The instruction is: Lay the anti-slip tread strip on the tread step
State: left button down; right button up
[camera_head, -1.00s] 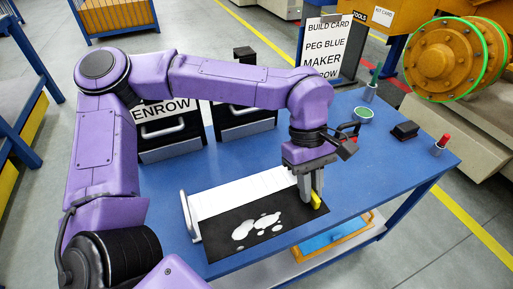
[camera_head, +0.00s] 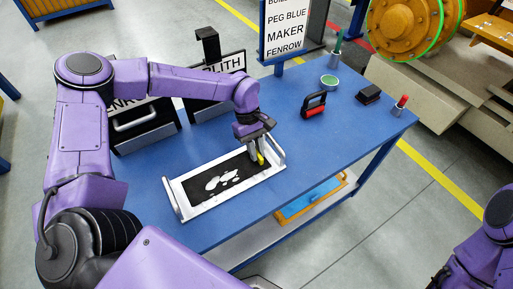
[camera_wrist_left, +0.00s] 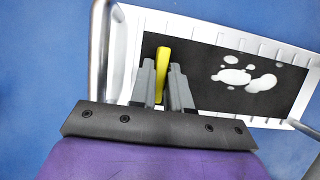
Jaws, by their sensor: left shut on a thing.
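The anti-slip tread strip (camera_head: 228,176) is black with white blotches and has a yellow tab (camera_head: 261,159) at its right end. It lies flat within the outline of the tread step (camera_head: 236,197), a white tray-like piece with a metal handle at each end. Whether it touches all along cannot be told. My left gripper (camera_head: 257,156) is shut on the strip at the yellow tab, close to the step's right handle. In the left wrist view the fingers (camera_wrist_left: 163,84) straddle the yellow tab (camera_wrist_left: 163,68), and the strip (camera_wrist_left: 205,62) extends right. My right gripper is out of view.
Behind the step stand two dark bins with label cards (camera_head: 220,70). To the right on the blue table (camera_head: 330,140) are a red-and-black handled item (camera_head: 314,106), a green-topped cup (camera_head: 329,82), a black block (camera_head: 369,94) and a red-tipped item (camera_head: 402,102).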

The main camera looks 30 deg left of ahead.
pick_arm(q)
jog(key=c, duration=1.1)
grip_release()
jog(key=b+v, duration=0.1)
jog(key=v, duration=1.1)
jog(key=shift+b, duration=0.3)
jog(key=shift+s+r, duration=0.1)
jog(key=shift+s, duration=0.05)
